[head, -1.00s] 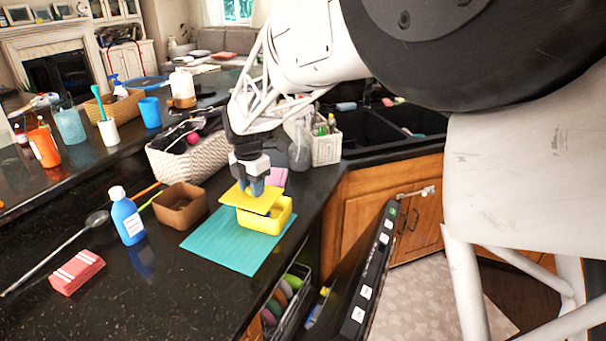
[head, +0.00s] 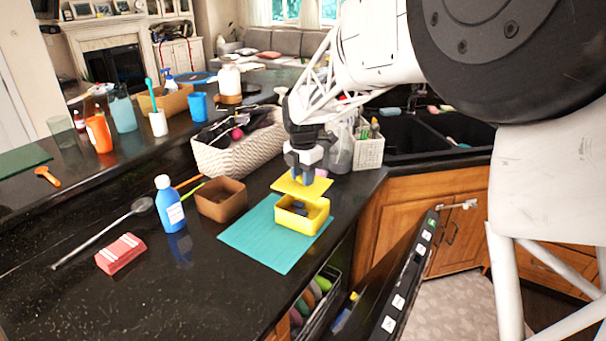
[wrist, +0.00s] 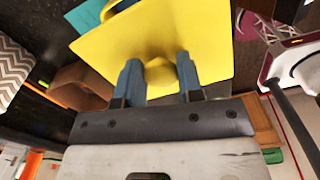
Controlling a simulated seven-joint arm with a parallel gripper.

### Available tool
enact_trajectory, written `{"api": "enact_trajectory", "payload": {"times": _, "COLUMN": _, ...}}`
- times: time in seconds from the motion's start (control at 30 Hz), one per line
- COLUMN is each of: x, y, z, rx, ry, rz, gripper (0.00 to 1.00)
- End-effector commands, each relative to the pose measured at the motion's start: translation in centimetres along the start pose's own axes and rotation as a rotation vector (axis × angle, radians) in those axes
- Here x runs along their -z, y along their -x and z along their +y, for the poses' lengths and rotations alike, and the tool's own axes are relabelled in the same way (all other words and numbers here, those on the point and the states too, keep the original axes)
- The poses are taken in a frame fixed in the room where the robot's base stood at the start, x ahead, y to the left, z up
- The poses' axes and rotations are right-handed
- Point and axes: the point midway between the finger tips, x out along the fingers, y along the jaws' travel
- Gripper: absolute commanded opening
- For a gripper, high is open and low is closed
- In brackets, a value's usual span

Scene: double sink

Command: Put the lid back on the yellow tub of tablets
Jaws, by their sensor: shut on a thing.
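The yellow tub (head: 302,217) stands on a teal mat (head: 257,240) on the dark counter, with dark tablets showing inside it. My gripper (head: 302,180) is shut on the knob of the flat yellow lid (head: 290,187). The lid is held above the tub's back left part, and the tub's front opening is uncovered. In the wrist view the lid (wrist: 140,38) fills the upper middle, its round knob between my two blue-grey fingers (wrist: 160,78). The lid hides most of the tub there; a bit of yellow shows past its top edge.
A brown box (head: 221,203) stands left of the mat, with a blue bottle (head: 170,204) and a red sponge (head: 121,254) farther left. A woven basket (head: 235,155) is behind. An open dishwasher door (head: 410,275) is at the right, below the counter.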

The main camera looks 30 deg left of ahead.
Motion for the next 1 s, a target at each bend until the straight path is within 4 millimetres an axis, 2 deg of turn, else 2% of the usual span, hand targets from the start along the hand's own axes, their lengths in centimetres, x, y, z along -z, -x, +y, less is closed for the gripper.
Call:
{"api": "enact_trajectory", "payload": {"times": 0.7, "x": 0.0, "y": -4.6, "z": 0.0, "rx": 0.001, "ry": 0.0, "rz": 0.001, "gripper": 0.11}}
{"api": "enact_trajectory", "payload": {"times": 1.0, "x": 0.0, "y": -5.7, "z": 0.0, "rx": 0.001, "ry": 0.0, "rz": 0.0, "gripper": 0.11}}
